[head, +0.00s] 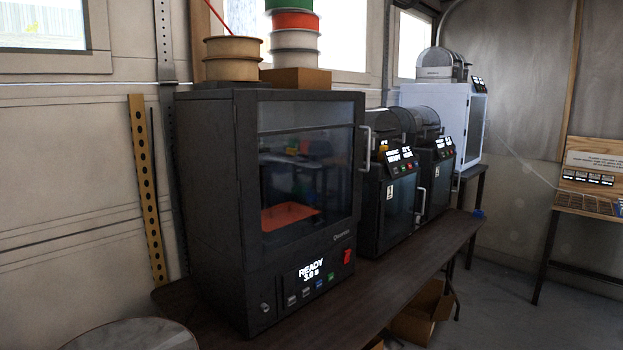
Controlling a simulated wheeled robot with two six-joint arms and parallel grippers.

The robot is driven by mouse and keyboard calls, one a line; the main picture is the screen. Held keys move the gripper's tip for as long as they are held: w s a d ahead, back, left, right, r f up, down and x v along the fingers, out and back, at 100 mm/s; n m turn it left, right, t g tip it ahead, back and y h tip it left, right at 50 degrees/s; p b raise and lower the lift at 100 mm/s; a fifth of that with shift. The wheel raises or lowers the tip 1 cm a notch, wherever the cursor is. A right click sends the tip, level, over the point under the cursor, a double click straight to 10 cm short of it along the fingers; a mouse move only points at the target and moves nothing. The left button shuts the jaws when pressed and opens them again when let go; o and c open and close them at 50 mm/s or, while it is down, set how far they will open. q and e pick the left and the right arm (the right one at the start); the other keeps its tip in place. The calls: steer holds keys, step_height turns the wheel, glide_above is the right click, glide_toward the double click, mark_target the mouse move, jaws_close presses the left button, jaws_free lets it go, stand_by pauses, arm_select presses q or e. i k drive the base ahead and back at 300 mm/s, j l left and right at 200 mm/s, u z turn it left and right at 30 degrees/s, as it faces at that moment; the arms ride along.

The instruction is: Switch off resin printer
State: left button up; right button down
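A large black cabinet machine (210,200) with a glass door stands nearest on the bench. An orange tray (288,216) shows behind its glass. Its lit display (310,271) reads "READY" with "3.0 s" below. A red switch (347,257) sits at the lower right of its front, with a row of small buttons (311,290) under the display. Two smaller dark machines (397,205) (437,175) with lit panels stand behind it to the right. I cannot tell from labels which machine is the resin printer. Neither of my grippers is in view.
The dark bench (405,265) runs back to the right, its front strip bare. A white machine (445,110) stands beyond on another stand. Filament spools (232,58) sit above the cabinet. Cardboard boxes (420,315) lie under the bench. The floor (520,310) at right is clear.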

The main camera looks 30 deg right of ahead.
mark_target(345, 259)
steer(key=z, duration=1.35)
steer(key=i+l, duration=0.2)
steer(key=l, duration=0.2)
steer(key=i+l, duration=0.25)
steer(key=l, duration=0.15)
steer(key=i+l, duration=0.2)
steer(key=l, duration=0.15)
steer(key=i+l, duration=0.2)
steer(key=l, duration=0.2)
steer(key=u, duration=0.05)
